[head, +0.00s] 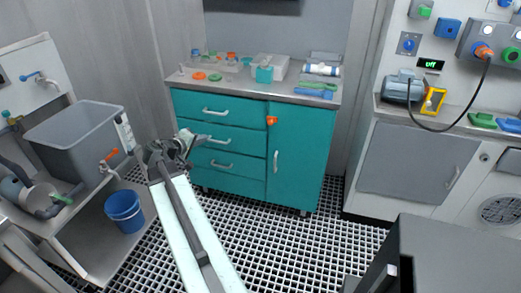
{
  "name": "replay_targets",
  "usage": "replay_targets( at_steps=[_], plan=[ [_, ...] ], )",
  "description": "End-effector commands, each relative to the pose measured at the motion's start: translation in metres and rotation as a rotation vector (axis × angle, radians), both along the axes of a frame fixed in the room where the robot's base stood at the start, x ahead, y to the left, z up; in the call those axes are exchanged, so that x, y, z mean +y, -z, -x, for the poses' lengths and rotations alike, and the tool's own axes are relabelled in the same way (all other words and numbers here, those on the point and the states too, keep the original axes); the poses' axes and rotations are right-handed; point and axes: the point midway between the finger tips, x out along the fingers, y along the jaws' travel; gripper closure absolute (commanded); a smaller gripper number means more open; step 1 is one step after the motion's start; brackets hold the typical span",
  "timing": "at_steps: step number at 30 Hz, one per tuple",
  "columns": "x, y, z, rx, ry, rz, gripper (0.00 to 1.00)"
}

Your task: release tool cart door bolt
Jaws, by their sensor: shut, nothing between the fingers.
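The teal tool cart (245,183) stands ahead against the back wall, with several drawers on its left and a door (297,160) on its right. The door appears closed. An orange bolt (271,120) sits near the top left edge of the door, by the seam with the drawers. A pale vertical handle (276,161) is below it. My gripper (191,142) is shut and empty, in front of the drawers in the picture, left of the bolt and apart from it. Its fingertips are small and partly blurred.
The cart top (345,97) carries rings, a teal cup, a white tray and a roll. A grey tank (75,135) and blue bucket (124,212) stand at left. A grey-white cabinet (415,165) stands at right. The grid floor (290,245) before the cart is clear.

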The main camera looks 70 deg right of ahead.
Motion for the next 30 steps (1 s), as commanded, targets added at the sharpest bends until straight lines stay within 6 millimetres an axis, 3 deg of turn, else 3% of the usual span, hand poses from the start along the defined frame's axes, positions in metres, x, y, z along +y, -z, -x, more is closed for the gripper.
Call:
replay_targets(
  at_steps=[1, 3, 6, 9, 22, 26, 30],
  plan=[
    [-0.034, 0.028, 0.027, 0.035, 0.026, 0.075, 1.0],
    [-0.068, 0.026, 0.058, 0.09, 0.043, 0.169, 1.0],
    [-0.099, 0.021, 0.088, 0.157, 0.054, 0.258, 1.0],
    [-0.112, 0.015, 0.103, 0.195, 0.057, 0.3, 1.0],
    [-0.119, 0.009, 0.107, 0.206, 0.056, 0.312, 1.0],
    [-0.137, 0.01, 0.109, 0.206, 0.057, 0.311, 1.0],
    [-0.167, 0.012, 0.114, 0.206, 0.059, 0.311, 1.0]
  ],
)
